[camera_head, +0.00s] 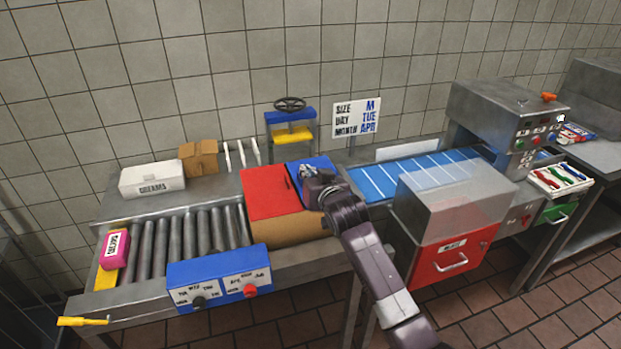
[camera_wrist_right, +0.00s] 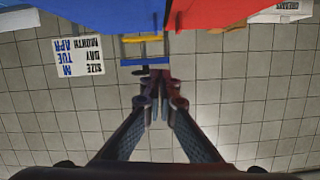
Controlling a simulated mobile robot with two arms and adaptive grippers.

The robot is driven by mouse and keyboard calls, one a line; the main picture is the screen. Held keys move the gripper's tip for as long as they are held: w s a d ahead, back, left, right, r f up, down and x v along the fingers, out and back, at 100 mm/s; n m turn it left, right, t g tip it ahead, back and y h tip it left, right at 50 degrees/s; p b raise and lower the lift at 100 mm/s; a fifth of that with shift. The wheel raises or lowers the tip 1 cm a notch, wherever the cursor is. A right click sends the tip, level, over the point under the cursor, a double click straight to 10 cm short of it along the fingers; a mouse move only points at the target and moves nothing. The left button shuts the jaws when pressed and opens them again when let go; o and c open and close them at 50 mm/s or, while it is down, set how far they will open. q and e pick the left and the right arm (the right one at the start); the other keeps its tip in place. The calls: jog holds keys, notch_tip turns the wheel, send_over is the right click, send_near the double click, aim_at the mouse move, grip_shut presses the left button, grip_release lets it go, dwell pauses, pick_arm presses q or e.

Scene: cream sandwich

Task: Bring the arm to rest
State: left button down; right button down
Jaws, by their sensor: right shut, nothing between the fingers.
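My right arm reaches in from the lower right in the head view. My right gripper (camera_head: 309,174) is over the blue panel beside the red panel of the machine, and it is shut and empty. In the right wrist view the fingers of my right gripper (camera_wrist_right: 159,108) meet with nothing between them, in front of the tiled wall. I cannot tell whether the gripper touches the blue panel (camera_head: 323,163). My left gripper is not in view.
A red panel (camera_head: 268,190) adjoins the blue one. A roller conveyor (camera_head: 190,240), a blue dial box (camera_head: 218,279) and a white "creams" box (camera_head: 152,180) lie left. A blue belt (camera_head: 385,182), a clear-covered red unit (camera_head: 448,262) and a sign (camera_head: 357,116) are right and behind.

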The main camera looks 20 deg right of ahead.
jog(key=s+f+n+g, duration=0.1)
jog(key=s+f+g, duration=0.2)
jog(key=s+f, duration=0.7)
jog(key=s+f+g, duration=0.3)
jog(key=s+f, duration=0.3)
jog(key=s, duration=0.8)
jog(key=s+f+n+g, duration=0.1)
jog(key=s+f+g, duration=0.2)
jog(key=s, duration=1)
jog(key=s+f+n+g, duration=0.1)
jog(key=s+f+g, duration=0.2)
jog(key=s, duration=1)
notch_tip(320, 180, down, 28)
jog(key=s+g+b, duration=0.1)
jog(key=s+b, duration=0.1)
jog(key=s+d+f+g+b, duration=0.1)
jog(key=s+d+f, duration=0.2)
jog(key=s+f, duration=1.3)
jog(key=shift+s+d+f+h+b, duration=0.2)
jog(key=shift+s+f+h+b, duration=0.15)
jog(key=shift+f, duration=0.2)
